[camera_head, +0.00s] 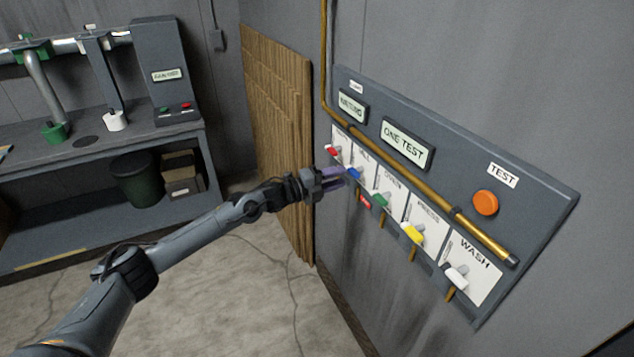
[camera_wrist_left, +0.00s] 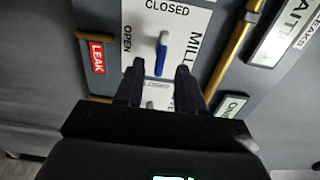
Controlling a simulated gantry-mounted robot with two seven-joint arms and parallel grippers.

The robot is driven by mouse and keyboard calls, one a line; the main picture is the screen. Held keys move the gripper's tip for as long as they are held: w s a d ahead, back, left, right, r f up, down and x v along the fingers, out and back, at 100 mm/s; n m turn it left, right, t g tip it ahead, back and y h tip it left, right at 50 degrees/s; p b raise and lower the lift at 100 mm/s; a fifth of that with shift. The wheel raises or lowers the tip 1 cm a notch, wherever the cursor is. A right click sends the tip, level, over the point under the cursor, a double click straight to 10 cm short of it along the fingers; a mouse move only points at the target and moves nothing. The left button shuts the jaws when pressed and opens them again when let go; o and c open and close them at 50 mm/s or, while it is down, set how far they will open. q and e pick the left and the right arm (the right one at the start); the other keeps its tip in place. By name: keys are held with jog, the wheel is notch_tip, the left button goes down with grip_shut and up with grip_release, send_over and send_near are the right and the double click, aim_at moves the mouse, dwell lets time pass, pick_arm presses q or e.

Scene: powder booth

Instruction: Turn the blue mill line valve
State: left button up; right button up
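The blue mill valve handle (camera_head: 354,173) is on the wall panel, second from the left in the row of coloured handles. In the left wrist view the blue handle (camera_wrist_left: 160,60) hangs from a pale pivot on a white plate marked MILL, CLOSED and OPEN. My left gripper (camera_head: 338,177) is in front of the panel, close to the handle. In the wrist view the left gripper (camera_wrist_left: 158,72) is open, with one finger on each side of the handle's lower end and gaps visible. Contact is not visible. My right gripper is not in view.
The panel (camera_head: 460,165) also carries red (camera_head: 333,150), green (camera_head: 380,200), yellow (camera_head: 412,234) and white (camera_head: 456,275) handles. A brass pipe (camera_head: 400,165) crosses it. A red LEAK tag (camera_wrist_left: 97,58) sits beside the mill plate. An orange button (camera_head: 485,203) is at right.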

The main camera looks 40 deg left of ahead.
pick_arm(q)
jog(key=v, duration=0.6)
jog(key=shift+s+p, duration=0.3)
jog(key=shift+p, duration=0.15)
jog(key=shift+a, duration=0.1)
